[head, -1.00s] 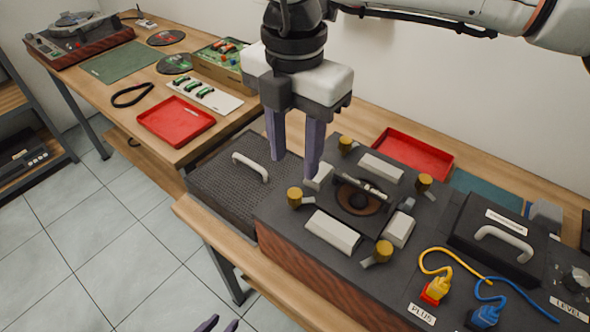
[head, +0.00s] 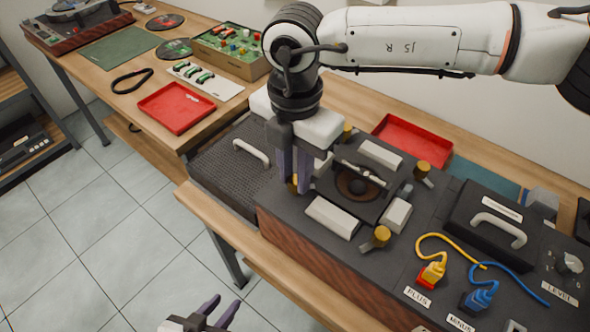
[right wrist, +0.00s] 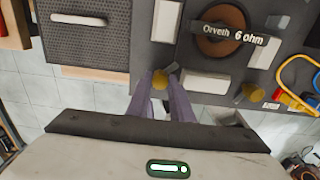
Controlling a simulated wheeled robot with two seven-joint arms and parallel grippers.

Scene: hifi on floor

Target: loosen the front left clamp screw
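The front left clamp screw (right wrist: 160,80), a brass-coloured knob, stands on the dark top of the test box. In the right wrist view it shows between the two purple fingers of my right gripper (right wrist: 161,84). In the head view my right gripper (head: 294,185) points down at the box's left front corner, a finger to each side of the screw, which is mostly hidden. The fingers look close to the knob; whether they press on it I cannot tell. My left gripper (head: 218,310) is open and empty at the bottom edge, over the floor.
Other brass screws stand at the front right (head: 381,236) and back right (head: 422,168), around a speaker driver (head: 357,184) with pale blocks. A grey mesh panel (head: 232,172) with a handle lies left. A red tray (head: 412,141) lies behind.

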